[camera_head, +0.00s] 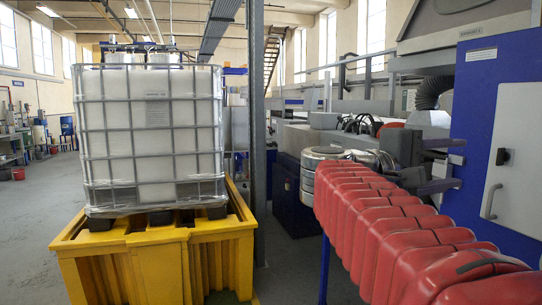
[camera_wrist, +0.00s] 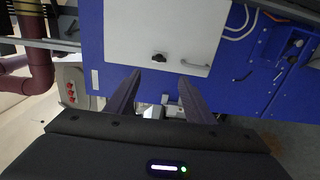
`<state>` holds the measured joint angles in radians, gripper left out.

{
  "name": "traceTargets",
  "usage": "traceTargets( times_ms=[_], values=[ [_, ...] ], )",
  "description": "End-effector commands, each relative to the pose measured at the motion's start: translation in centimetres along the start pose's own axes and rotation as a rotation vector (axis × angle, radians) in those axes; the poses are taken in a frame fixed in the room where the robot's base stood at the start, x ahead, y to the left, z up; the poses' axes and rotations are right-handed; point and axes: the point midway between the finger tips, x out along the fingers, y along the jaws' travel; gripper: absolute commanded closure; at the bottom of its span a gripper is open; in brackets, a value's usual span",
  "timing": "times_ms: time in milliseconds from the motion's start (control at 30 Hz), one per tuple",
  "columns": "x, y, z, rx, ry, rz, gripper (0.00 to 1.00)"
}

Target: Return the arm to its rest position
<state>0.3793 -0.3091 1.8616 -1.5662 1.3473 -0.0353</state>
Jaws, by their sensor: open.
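My arm in its red ribbed cover reaches from the lower right of the head view toward the machine. My gripper (camera_head: 459,164) is at its far end, in front of the blue cabinet (camera_head: 478,95). Its two dark fingers are apart with nothing between them. In the wrist view my gripper (camera_wrist: 160,77) also shows open and empty, its fingers pointing toward the cabinet's white door (camera_wrist: 160,35). The door has a black latch (camera_wrist: 159,58) and a grey handle (camera_wrist: 195,68). I cannot tell the exact gap between the fingertips and the cabinet.
A caged white tank (camera_head: 152,135) stands on a yellow pallet base (camera_head: 150,255) at left. A grey post (camera_head: 257,130) rises beside it. Machine housings and pipes fill the back right. The floor (camera_head: 35,205) is open at far left. Red-brown pipes (camera_wrist: 38,60) show in the wrist view.

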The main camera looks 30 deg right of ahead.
Motion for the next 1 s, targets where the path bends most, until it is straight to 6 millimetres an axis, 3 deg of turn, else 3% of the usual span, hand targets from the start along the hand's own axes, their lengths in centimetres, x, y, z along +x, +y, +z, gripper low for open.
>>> traceTargets(
  times_ms=[300,433,667,867,1000],
  values=[
    [0.0,-0.2,-0.3,0.005,0.013,-0.009,0.52],
    [-0.1,-2.4,-1.2,0.013,0.046,-0.078,0.52],
    [-1.8,-11.3,-2.9,0.035,0.129,-0.334,0.52],
    [-6.1,-18.9,-3.6,0.081,0.209,-0.58,0.52],
    [-10.0,-23.6,-3.7,0.121,0.261,-0.749,0.52]
  ],
)
